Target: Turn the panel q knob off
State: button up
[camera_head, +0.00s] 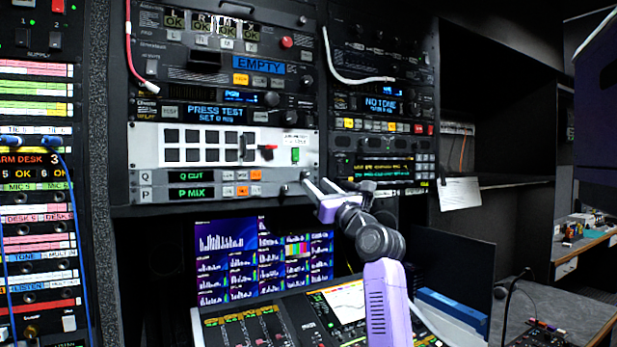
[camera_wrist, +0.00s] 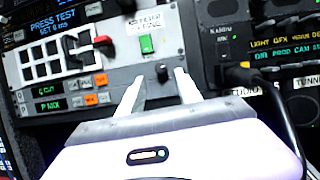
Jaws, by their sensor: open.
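The panel with the Q CUT and P MIX displays (camera_head: 215,183) is in the rack in the head view and at left in the wrist view (camera_wrist: 110,88). A small black knob (camera_wrist: 162,73) sits at its right end, below a green switch. My gripper (camera_wrist: 160,76) is open, with its two pale fingers pointing at the panel. In the wrist view the knob shows between the fingertips, with gaps on both sides. I cannot tell whether the tips reach past it. In the head view my gripper (camera_head: 318,184) is at the panel's lower right edge, partly covering the knob area.
A red-handled lever (camera_head: 268,148) and the green switch (camera_head: 295,155) are just above. A black cable (camera_wrist: 270,95) hangs close on the right in the wrist view. Monitors (camera_head: 262,255) and a sloped console (camera_head: 290,318) lie below. A rack module with displays (camera_head: 383,168) stands to the right.

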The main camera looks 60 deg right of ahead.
aim_at(307, 176)
jog(key=shift+p+x, duration=0.6)
jog(key=shift+x, duration=2.1)
jog(key=shift+s, duration=0.1)
grip_shut()
